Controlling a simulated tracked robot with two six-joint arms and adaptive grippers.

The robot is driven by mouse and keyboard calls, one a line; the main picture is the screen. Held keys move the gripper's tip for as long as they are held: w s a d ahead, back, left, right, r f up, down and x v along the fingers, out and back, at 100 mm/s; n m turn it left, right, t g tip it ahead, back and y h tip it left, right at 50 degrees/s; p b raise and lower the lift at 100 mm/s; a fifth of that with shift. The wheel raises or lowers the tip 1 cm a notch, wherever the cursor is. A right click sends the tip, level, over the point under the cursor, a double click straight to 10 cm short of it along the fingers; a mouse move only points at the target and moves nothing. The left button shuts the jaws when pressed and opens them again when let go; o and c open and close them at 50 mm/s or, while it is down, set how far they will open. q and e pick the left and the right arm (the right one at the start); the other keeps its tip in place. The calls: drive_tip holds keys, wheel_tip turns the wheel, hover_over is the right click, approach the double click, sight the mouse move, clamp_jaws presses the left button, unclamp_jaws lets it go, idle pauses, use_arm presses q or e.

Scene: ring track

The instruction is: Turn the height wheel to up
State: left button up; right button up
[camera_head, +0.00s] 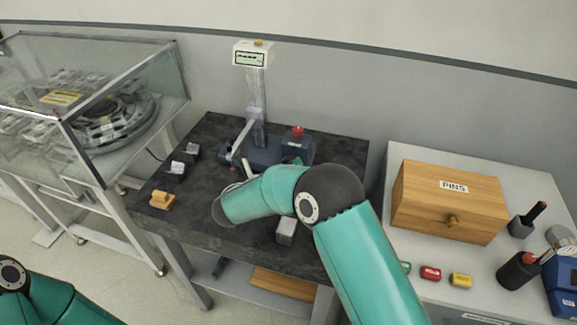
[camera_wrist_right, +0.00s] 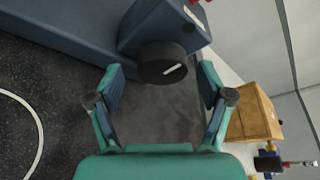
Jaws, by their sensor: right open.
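The height wheel (camera_wrist_right: 163,62) is a dark round knob with a short white mark, on the front of a blue-grey housing (camera_wrist_right: 150,22) in the right wrist view. My right gripper (camera_wrist_right: 160,76) is open. Its fingers lie to the left and right of the wheel, with a gap on each side. I cannot tell how deep the wheel sits between the tips. In the head view the blue-grey instrument base (camera_head: 262,152) stands on the black table, with a column and a display (camera_head: 252,54). My right arm hides the wheel there. My left gripper is not in view.
A red knob (camera_head: 297,131) tops the housing. Small blocks (camera_head: 177,168) and a wooden piece (camera_head: 162,200) lie on the black table (camera_head: 215,128). A wooden PINS box (camera_head: 450,200) stands on the right table. A glass-walled ring track (camera_head: 105,120) is at left.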

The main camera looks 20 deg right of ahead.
drive_tip(key=v, duration=0.9)
drive_tip(key=shift+a, duration=0.25)
drive_tip(key=shift+s+r, duration=0.1)
